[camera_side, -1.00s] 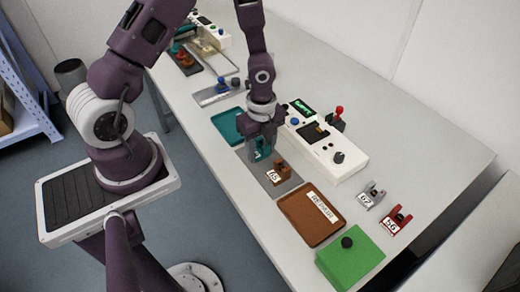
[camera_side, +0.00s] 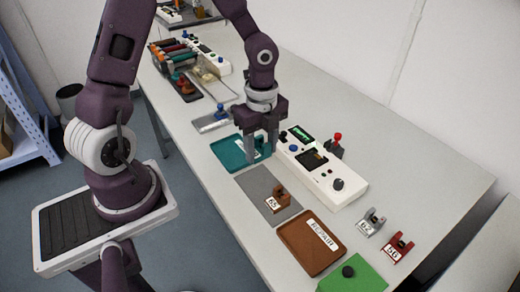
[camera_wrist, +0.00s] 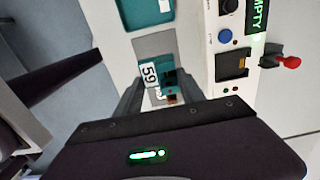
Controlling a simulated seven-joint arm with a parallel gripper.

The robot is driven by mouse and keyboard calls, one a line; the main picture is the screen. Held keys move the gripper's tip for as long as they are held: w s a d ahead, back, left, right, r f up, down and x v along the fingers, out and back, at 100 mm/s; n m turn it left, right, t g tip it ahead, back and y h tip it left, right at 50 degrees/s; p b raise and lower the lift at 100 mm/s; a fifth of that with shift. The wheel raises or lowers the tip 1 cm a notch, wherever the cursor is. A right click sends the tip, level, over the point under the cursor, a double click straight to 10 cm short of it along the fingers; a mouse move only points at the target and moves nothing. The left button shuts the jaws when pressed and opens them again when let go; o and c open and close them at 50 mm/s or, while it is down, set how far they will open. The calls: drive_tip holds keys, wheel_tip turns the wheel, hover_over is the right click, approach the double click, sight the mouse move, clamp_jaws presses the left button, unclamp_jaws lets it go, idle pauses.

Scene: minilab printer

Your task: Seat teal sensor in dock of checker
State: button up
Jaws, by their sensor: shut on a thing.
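The teal sensor (camera_wrist: 170,77), with a white number label beside it, sits between my fingers in the wrist view. My gripper (camera_side: 262,159) is shut on it, above the table near the teal tray's right end and the grey mat. In the side view the fingers mostly hide the sensor. The white checker (camera_side: 338,182) stands to the right of my gripper. Its dark square dock (camera_side: 314,159) looks empty, and the dock also shows in the wrist view (camera_wrist: 234,64). The green display (camera_wrist: 259,16) reads EMPTY. My gripper is apart from the dock.
A brown sensor (camera_side: 281,196) with a label stands on the grey mat (camera_side: 257,184). The teal tray (camera_side: 228,152), a brown tray (camera_side: 299,240) and a green box (camera_side: 355,277) line the front. A red-knobbed lever (camera_side: 336,142) rises behind the checker. Grey (camera_side: 371,221) and red (camera_side: 398,246) sensors stand right.

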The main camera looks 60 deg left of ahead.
approach(314, 163)
drive_tip(key=shift+f, duration=1.05)
drive_tip(key=shift+f, duration=1.2)
drive_tip(key=shift+f, duration=0.8)
drive_tip(key=o, duration=1.4)
drive_tip(key=shift+w, duration=0.1)
